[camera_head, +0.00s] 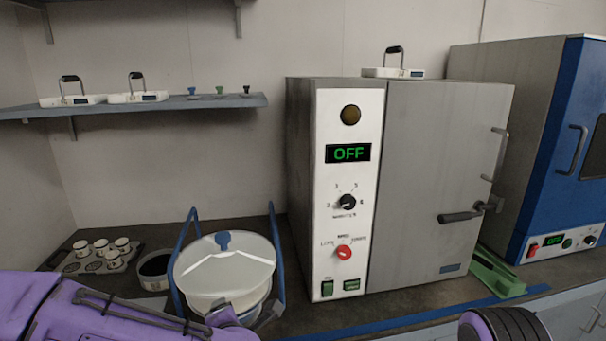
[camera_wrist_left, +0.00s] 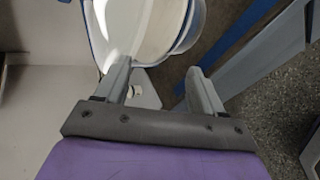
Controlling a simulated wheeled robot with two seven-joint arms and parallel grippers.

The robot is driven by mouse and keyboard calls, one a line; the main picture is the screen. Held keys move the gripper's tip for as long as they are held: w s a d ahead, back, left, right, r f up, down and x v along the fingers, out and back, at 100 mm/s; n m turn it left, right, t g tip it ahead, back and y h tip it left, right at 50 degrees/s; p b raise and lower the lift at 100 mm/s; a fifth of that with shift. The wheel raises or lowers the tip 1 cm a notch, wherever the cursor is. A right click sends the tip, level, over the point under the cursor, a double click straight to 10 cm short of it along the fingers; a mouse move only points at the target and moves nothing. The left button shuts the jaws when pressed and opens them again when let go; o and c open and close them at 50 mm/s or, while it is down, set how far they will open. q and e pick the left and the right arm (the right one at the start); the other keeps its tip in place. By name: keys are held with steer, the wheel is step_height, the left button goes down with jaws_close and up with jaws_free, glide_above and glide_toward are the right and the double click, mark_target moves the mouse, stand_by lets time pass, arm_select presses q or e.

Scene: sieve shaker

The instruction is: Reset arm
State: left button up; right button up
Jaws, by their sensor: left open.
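My left arm (camera_head: 120,318) is purple and comes in from the lower left in the head view. My left gripper (camera_head: 240,318) is in front of the white sieve pot with a blue-knobbed lid (camera_head: 224,262). In the left wrist view the gripper (camera_wrist_left: 158,66) has its two grey fingers apart with nothing held between them. The pot (camera_wrist_left: 145,28) shows just beyond the fingers; I cannot tell whether they touch it. A purple and black part of my right arm (camera_head: 505,326) shows at the bottom right; its gripper is out of view.
A grey shaker cabinet (camera_head: 440,180) with an OFF display stands right of the pot, its door shut. A blue oven (camera_head: 560,150) is farther right. A dark bowl (camera_head: 155,268) and a tray of small cups (camera_head: 100,262) are at left. A shelf (camera_head: 200,105) hangs above.

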arm_select(q)
steer(key=s+a+f+m+g+h, duration=0.1)
steer(key=s+a+f+m, duration=0.1)
steer(key=s+f+m, duration=0.65)
steer(key=s+a+f+m+g+h, duration=0.1)
steer(key=s+a+f+m+g, duration=0.2)
steer(key=f, duration=1)
steer(key=s+a+f+m+g, duration=0.1)
steer(key=s+a+f+m, duration=0.1)
steer(key=s, duration=0.4)
steer(key=s+a+f+m+g, duration=0.1)
steer(key=s+a+f+m, duration=0.1)
steer(key=s+a+f, duration=0.2)
steer(key=s+a+f+m+g+y, duration=0.1)
steer(key=s+a+f+m, duration=0.1)
steer(key=s, duration=0.6)
steer(key=shift+s+a+f+g, duration=0.3)
steer(key=shift+a+f, duration=0.6)
steer(key=shift+a, duration=0.2)
